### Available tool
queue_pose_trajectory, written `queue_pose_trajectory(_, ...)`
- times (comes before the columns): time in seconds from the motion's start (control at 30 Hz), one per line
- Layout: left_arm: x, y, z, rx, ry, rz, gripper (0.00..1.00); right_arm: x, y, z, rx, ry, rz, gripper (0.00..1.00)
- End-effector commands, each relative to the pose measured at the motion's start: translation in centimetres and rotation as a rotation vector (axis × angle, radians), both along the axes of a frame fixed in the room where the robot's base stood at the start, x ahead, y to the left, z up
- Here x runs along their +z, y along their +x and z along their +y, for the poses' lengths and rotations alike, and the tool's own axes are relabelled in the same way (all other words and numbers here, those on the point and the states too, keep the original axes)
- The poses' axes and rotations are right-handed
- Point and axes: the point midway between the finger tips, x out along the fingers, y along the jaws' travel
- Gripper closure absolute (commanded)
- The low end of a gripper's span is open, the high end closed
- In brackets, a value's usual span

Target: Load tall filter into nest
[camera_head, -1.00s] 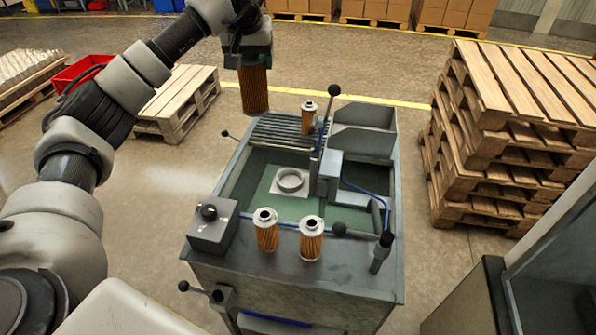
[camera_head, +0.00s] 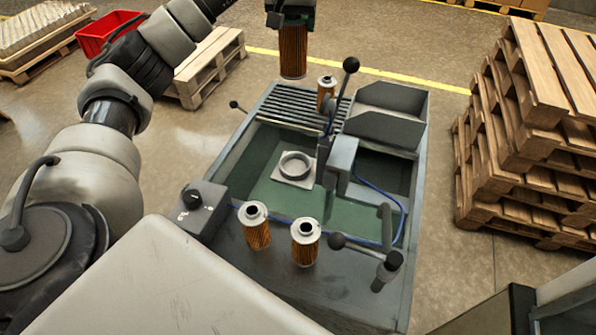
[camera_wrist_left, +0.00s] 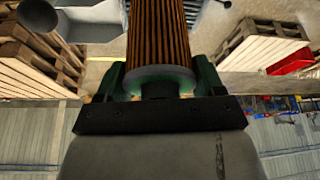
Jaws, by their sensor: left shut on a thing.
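My left gripper (camera_head: 291,8) is shut on the tall filter (camera_head: 293,50), an orange-brown pleated cartridge that hangs upright beneath it, above the far end of the workstation. In the left wrist view the tall filter (camera_wrist_left: 160,38) has its grey end cap between the green fingers of the gripper (camera_wrist_left: 160,84). The nest (camera_head: 294,166) is a grey ring on a light square plate in the green recess of the workstation, and it looks empty. The tall filter is beyond the nest and apart from it. My right gripper is not in view.
Two shorter filters (camera_head: 257,226) (camera_head: 305,243) stand on the near ledge, and another (camera_head: 326,93) stands by the slatted rack (camera_head: 290,112). A ball-topped lever (camera_head: 351,66) rises right of the nest. A control box (camera_head: 202,207) sits at left. Stacked pallets (camera_head: 530,130) stand at right.

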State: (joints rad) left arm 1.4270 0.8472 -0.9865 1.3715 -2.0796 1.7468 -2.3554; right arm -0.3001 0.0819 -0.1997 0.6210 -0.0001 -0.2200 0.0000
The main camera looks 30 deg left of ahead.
Motion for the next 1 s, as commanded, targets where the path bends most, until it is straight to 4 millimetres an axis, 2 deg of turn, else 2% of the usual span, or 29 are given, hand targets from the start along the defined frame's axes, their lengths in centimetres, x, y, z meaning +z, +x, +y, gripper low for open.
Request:
queue_pose_trajectory(0.03,-1.5,0.0,0.0,0.0,0.0,-0.001,0.7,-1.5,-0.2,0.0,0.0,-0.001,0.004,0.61)
queue_pose_trajectory(0.17,-3.7,0.0,0.0,0.0,0.0,0.0,0.7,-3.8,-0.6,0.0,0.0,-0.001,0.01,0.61)
queue_pose_trajectory(0.27,-6.2,0.0,0.0,0.0,0.0,0.0,0.7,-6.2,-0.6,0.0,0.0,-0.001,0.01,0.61)
queue_pose_trajectory(0.43,-11.3,0.0,0.0,0.0,0.0,0.0,0.7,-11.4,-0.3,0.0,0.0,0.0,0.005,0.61)
queue_pose_trajectory(0.6,-14.6,0.0,0.0,0.0,0.0,-0.001,0.7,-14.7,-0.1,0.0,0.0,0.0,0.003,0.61)
queue_pose_trajectory(0.7,-15.6,0.0,0.0,0.0,0.0,-0.001,0.7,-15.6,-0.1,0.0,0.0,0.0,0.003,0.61)
queue_pose_trajectory(0.87,-16.7,0.0,0.0,0.0,0.0,0.001,0.7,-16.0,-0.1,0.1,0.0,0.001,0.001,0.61)
queue_pose_trajectory(1.0,-19.6,0.0,0.0,-0.001,0.001,0.005,0.7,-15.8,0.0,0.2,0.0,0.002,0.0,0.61)
